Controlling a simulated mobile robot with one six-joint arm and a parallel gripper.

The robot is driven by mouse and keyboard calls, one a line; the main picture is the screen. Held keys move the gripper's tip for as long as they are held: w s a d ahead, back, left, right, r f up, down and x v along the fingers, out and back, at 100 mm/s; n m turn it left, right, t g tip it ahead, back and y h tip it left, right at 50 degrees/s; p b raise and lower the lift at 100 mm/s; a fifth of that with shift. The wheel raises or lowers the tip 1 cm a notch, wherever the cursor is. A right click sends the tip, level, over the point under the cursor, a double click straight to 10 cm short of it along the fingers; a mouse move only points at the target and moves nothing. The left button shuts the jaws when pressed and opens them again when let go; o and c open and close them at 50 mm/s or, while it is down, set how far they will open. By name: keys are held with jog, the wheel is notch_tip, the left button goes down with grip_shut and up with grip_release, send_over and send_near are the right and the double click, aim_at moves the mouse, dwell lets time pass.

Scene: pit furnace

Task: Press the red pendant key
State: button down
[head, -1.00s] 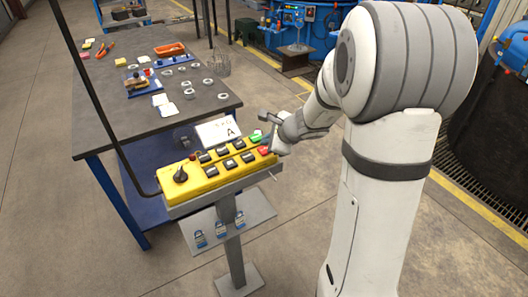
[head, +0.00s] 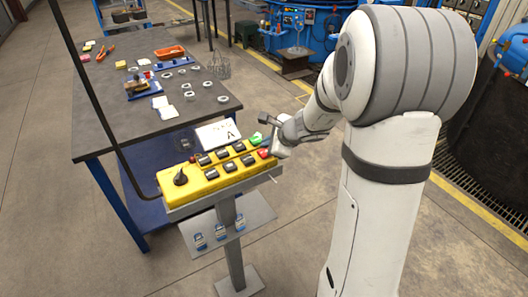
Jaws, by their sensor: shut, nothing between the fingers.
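The yellow pendant (head: 207,185) lies on a grey stand. It carries two rows of black keys, a black rotary knob (head: 181,178) at its left end, and a green key (head: 255,139) and the red key (head: 264,153) at its right end. My gripper (head: 277,147) is shut and empty, at the right end of the pendant, close beside the red key. Its fingertips are small and partly hidden by the wrist, so I cannot tell whether they touch the key.
A white card (head: 218,133) stands behind the pendant. A workbench (head: 115,125) with rings, a wire basket and an orange tray stands behind left. Blue padlocks (head: 221,232) hang on the stand's lower plate (head: 250,222). A cable pole (head: 88,85) rises at left.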

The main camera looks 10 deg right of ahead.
jog(key=shift+f, duration=0.15)
dwell(0.7)
jog(key=shift+f+b, duration=0.3)
jog(key=shift+b, duration=0.3)
jog(key=shift+f+b, duration=0.5)
jog(key=shift+b, duration=0.05)
dwell(0.4)
jog(key=shift+r, duration=0.15)
jog(key=shift+r+p, duration=0.7)
jog(key=shift+r, duration=0.05)
notch_tip(320, 180, up, 5)
jog(key=p, duration=0.4)
jog(key=shift+r, duration=0.1)
dwell(0.6)
